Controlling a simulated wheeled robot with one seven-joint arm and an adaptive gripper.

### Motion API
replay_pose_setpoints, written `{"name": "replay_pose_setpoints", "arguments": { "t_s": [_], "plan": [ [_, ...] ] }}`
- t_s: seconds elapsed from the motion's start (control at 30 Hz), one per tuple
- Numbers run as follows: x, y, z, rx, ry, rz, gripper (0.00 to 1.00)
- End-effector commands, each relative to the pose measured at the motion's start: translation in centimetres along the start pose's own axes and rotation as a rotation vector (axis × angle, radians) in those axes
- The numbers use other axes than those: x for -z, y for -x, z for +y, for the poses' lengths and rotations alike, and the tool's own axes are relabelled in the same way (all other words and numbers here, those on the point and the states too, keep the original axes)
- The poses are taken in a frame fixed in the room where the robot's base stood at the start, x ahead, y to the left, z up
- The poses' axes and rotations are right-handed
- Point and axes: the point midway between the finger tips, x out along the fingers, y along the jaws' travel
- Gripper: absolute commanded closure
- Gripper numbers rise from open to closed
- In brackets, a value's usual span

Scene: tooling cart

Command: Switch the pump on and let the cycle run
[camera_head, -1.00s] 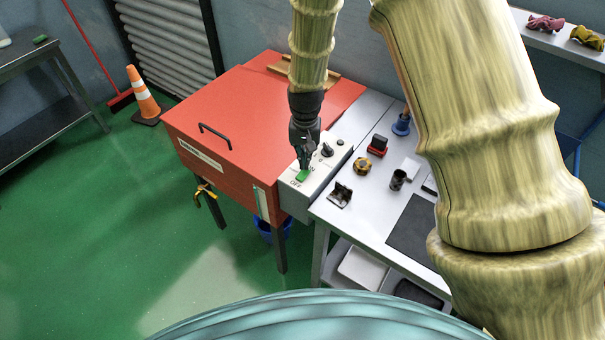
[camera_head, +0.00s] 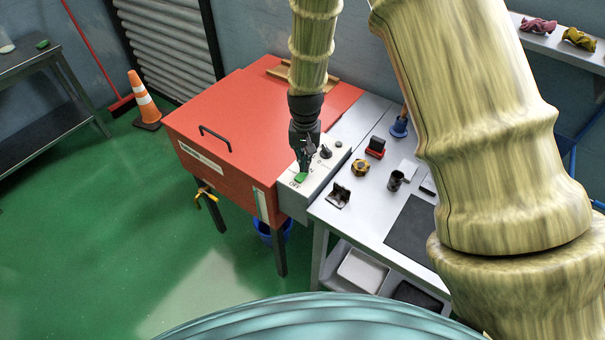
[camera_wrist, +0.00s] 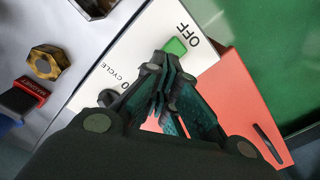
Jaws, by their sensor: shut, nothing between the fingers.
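A green switch (camera_head: 300,178) sits on the pale control panel (camera_head: 317,181) at the right side of the red cabinet (camera_head: 245,120). In the wrist view the green switch (camera_wrist: 175,46) lies beside the printed word OFF. Whether it is set on or off I cannot tell. A black knob (camera_head: 325,151) sits farther back on the panel, and CYCLE is printed near it in the wrist view. My gripper (camera_head: 304,168) is shut and empty, pointing down with its tips at the green switch. Whether they touch it is unclear.
The grey cart top on the right holds a yellow-black knob part (camera_head: 360,167), a red-black block (camera_head: 375,148), a dark cup (camera_head: 395,181) and a metal bracket (camera_head: 339,195). A black handle (camera_head: 214,138) stands up from the cabinet lid.

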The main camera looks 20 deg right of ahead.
Motion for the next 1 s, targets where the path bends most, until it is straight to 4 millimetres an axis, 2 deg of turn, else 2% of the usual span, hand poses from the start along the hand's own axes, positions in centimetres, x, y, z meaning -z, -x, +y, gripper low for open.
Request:
{"name": "replay_pose_setpoints", "arguments": {
  "t_s": [1.0],
  "plan": [
    [-0.01,-0.67,0.01,0.000,0.000,0.000,1.00]
  ]
}}
